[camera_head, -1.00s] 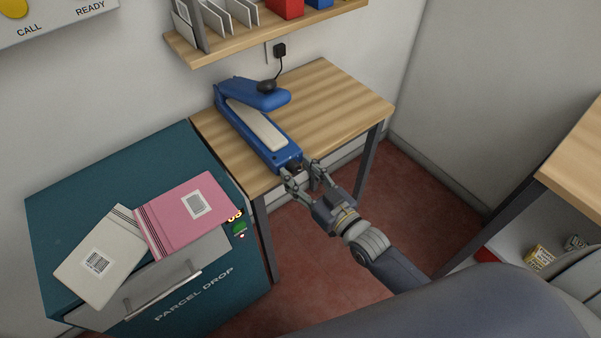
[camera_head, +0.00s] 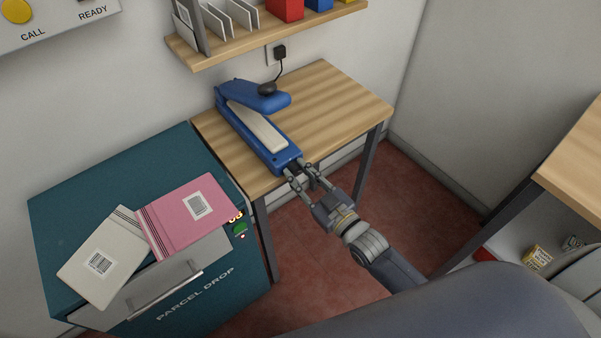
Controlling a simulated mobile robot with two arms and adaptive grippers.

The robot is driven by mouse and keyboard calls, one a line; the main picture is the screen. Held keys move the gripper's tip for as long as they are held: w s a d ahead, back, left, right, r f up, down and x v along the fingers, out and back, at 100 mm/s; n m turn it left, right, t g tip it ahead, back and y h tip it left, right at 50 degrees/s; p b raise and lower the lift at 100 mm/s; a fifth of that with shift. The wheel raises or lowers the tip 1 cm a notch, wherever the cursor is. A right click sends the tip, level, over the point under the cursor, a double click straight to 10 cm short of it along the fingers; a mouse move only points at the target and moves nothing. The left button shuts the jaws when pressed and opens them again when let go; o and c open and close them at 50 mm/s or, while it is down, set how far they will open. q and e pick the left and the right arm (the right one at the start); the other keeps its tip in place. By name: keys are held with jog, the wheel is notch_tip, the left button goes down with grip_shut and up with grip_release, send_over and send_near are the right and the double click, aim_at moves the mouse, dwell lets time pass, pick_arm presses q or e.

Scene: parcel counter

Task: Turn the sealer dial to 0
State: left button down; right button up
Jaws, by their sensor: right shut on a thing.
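The blue sealer (camera_head: 266,136) lies on the wooden table, with its blue arm (camera_head: 250,94) raised at the back over a pale strip. Its front end faces my right gripper (camera_head: 299,173). The fingers of that gripper are at the front end and are shut on the dial there. The dial is small and mostly hidden between the fingertips, so its number cannot be read. My left gripper is not in view.
The wooden table (camera_head: 340,98) is clear right of the sealer. A black plug and cord hang behind it. The teal parcel drop (camera_head: 90,185) stands at left with a pink parcel (camera_head: 187,215) and a white parcel (camera_head: 103,256) on it. A shelf (camera_head: 290,32) is above.

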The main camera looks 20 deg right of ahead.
jog(key=n+p, duration=0.1)
jog(key=n, duration=0.3)
jog(key=shift+r+n, duration=0.1)
jog(key=shift+n, duration=0.2)
jog(key=n, duration=0.2)
jog(key=shift+n+p, duration=0.3)
jog(key=shift+n, duration=0.1)
jog(key=n, duration=0.2)
jog(key=shift+n, duration=0.3)
jog(key=n+b, duration=0.1)
jog(key=n, duration=0.4)
jog(key=shift+n, duration=0.3)
jog(key=n+b, duration=0.1)
jog(key=n, duration=0.4)
jog(key=shift+b, duration=0.4)
jog(key=shift+n, duration=0.3)
jog(key=o, duration=1.1)
jog(key=shift+c, duration=0.2)
